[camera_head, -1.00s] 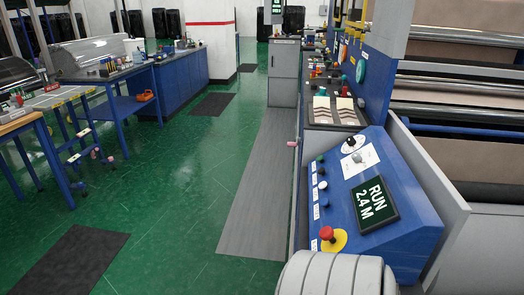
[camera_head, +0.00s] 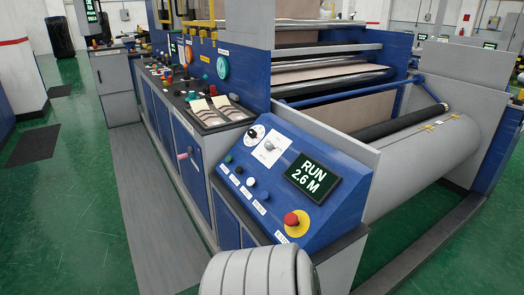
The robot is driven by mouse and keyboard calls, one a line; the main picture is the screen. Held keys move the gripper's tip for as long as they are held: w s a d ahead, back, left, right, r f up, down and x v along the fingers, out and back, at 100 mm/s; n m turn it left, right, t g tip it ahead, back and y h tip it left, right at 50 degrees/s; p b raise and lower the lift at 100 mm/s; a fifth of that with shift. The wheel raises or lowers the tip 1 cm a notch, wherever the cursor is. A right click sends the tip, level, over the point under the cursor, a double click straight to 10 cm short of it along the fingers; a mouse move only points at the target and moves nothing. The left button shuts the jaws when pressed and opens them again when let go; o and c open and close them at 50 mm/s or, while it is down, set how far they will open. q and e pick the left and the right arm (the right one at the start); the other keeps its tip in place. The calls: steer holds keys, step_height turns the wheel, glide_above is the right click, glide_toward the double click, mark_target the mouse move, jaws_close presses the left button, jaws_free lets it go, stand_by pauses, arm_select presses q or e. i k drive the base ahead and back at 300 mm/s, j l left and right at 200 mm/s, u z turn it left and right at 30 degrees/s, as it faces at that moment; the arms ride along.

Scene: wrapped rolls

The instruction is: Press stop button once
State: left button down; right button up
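The sloped blue control panel (camera_head: 318,211) is at the centre of the head view. A red mushroom button (camera_head: 291,219) sits on a yellow round plate at its front right corner. A row of small buttons runs along its left edge, with a green one (camera_head: 228,159), a white one (camera_head: 249,181) and dark ones. Small white labels stand beside them, too small to read surely, so I cannot tell which names stop. A dark screen (camera_head: 313,176) reads "RUN 2.6 M". Neither of my grippers is in view.
A long grey-and-blue console (camera_head: 188,108) with many small controls runs back to the left. Behind the panel, a large machine holds rollers and brown web (camera_head: 345,115). A grey floor mat (camera_head: 160,205) and open green floor (camera_head: 72,205) lie to the left.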

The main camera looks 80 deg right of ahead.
mark_target(238, 169)
steer(key=i+l+z, duration=0.15)
steer(key=z, duration=0.25)
steer(key=i+z, duration=0.25)
steer(key=z, duration=0.2)
steer(key=i+z, duration=0.25)
steer(key=z, duration=0.15)
steer(key=i+z, duration=0.2)
steer(key=z, duration=0.25)
steer(key=i+j+z, duration=0.2)
steer(key=z, duration=0.2)
steer(key=i+l+z, duration=0.15)
steer(key=z, duration=0.35)
steer(key=i+z, duration=0.25)
steer(key=z, duration=0.2)
steer(key=i+z, duration=0.2)
steer(key=z, duration=0.3)
steer(key=i+j+z, duration=0.1)
steer(key=i+z, duration=0.15)
steer(key=z, duration=0.2)
